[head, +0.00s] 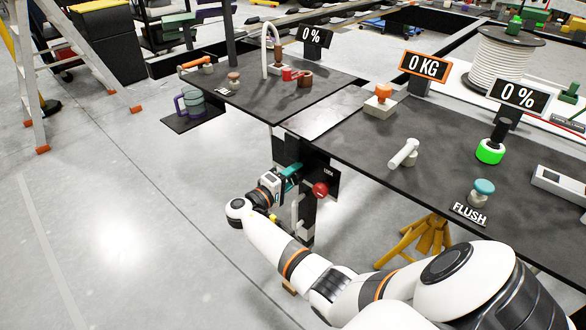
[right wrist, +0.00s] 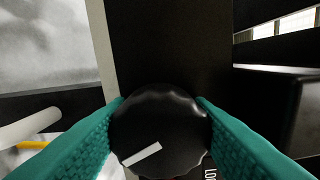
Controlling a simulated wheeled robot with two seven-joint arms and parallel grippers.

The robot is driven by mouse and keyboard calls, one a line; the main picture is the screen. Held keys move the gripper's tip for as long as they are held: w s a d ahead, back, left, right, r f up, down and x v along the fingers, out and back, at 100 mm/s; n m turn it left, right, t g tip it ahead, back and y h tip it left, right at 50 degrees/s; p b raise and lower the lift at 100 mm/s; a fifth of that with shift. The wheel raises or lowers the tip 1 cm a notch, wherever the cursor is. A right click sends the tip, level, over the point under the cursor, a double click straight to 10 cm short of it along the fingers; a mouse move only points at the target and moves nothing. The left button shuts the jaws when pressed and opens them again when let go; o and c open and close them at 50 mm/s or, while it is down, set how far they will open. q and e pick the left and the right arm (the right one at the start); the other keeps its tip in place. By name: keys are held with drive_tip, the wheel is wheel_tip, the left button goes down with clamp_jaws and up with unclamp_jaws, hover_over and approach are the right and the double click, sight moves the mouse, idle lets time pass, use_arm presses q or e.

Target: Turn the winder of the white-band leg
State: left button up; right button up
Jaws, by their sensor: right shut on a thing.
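My right gripper (head: 291,178) is at the near side of the table, below its top, beside a dark upright leg (head: 309,212). In the right wrist view, its two teal fingers (right wrist: 160,122) are shut on a round black knob (right wrist: 160,130) with a scalloped rim. The knob's white pointer line slants down to the left. Part of a white label shows at the knob's lower right. A pale vertical strip (right wrist: 101,45) runs beside the dark panel. I cannot tell whether it is the white band. My left gripper is out of view.
A red round knob (head: 320,189) sits on a black plate just right of my right gripper. The dark table top (head: 345,140) overhangs above. A yellow trestle (head: 425,238) stands under the table to the right. The grey floor (head: 130,210) at left is clear.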

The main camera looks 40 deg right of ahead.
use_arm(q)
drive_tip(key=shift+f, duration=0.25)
use_arm(e)
drive_tip(key=o, duration=1)
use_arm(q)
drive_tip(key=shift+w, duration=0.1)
use_arm(e)
drive_tip(key=shift+a, duration=0.1)
drive_tip(key=shift+a, duration=0.35)
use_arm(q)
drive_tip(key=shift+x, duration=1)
use_arm(e)
drive_tip(key=a, duration=0.7)
drive_tip(key=s+a, duration=0.1)
drive_tip(key=a, duration=0.3)
drive_tip(key=shift+a, duration=0.1)
